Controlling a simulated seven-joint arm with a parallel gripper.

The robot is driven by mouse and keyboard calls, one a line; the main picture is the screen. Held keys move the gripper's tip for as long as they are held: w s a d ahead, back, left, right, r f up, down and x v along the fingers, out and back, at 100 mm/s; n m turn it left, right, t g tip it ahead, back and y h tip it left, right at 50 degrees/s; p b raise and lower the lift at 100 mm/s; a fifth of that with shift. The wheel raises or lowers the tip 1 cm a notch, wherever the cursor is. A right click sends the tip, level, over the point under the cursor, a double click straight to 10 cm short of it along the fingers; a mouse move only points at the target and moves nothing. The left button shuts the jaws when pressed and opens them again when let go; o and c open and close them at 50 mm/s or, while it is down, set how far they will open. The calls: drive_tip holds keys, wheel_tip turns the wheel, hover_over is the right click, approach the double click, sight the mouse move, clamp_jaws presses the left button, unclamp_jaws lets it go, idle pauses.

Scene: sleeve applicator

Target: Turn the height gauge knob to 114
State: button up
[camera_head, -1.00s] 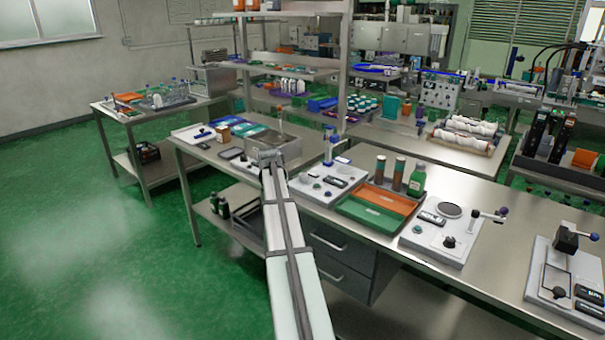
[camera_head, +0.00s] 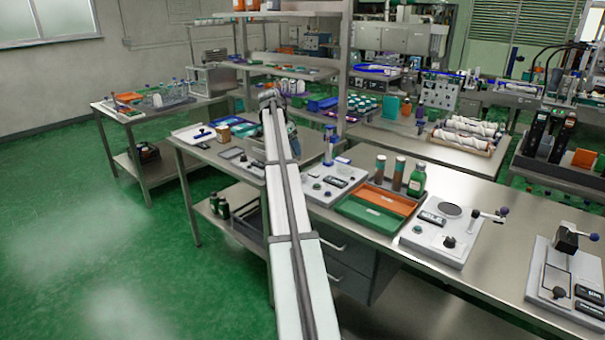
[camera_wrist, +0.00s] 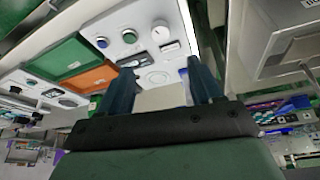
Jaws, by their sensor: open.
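The white panel device (camera_head: 322,188) stands on the bench, with a blue column at its back and small knobs and a dark display on top. In the wrist view the panel (camera_wrist: 115,22) shows tilted, with a blue knob (camera_wrist: 102,42), a green knob (camera_wrist: 129,36), a pale round dial and dark displays. I cannot tell which is the height gauge knob, and no reading is legible. My gripper (camera_wrist: 163,86) is open and empty, with its two dark blue fingers apart, above and away from the panel. In the head view the arm hides the fingers.
To the right of the panel lie a green tray (camera_head: 372,217) and an orange tray (camera_head: 389,199), with several bottles behind. Another white device (camera_head: 430,245) with a round pad and dark knob stands farther right. Metal shelving rises behind the bench.

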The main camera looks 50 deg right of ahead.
sight(304, 175)
drive_tip(key=shift+m, duration=0.3)
drive_tip(key=x, duration=1.3)
drive_tip(key=shift+d+f, duration=0.1)
drive_tip(key=shift+f, duration=0.3)
drive_tip(key=c, duration=1.1)
drive_tip(key=shift+o, duration=0.2)
drive_tip(key=shift+s, duration=0.1)
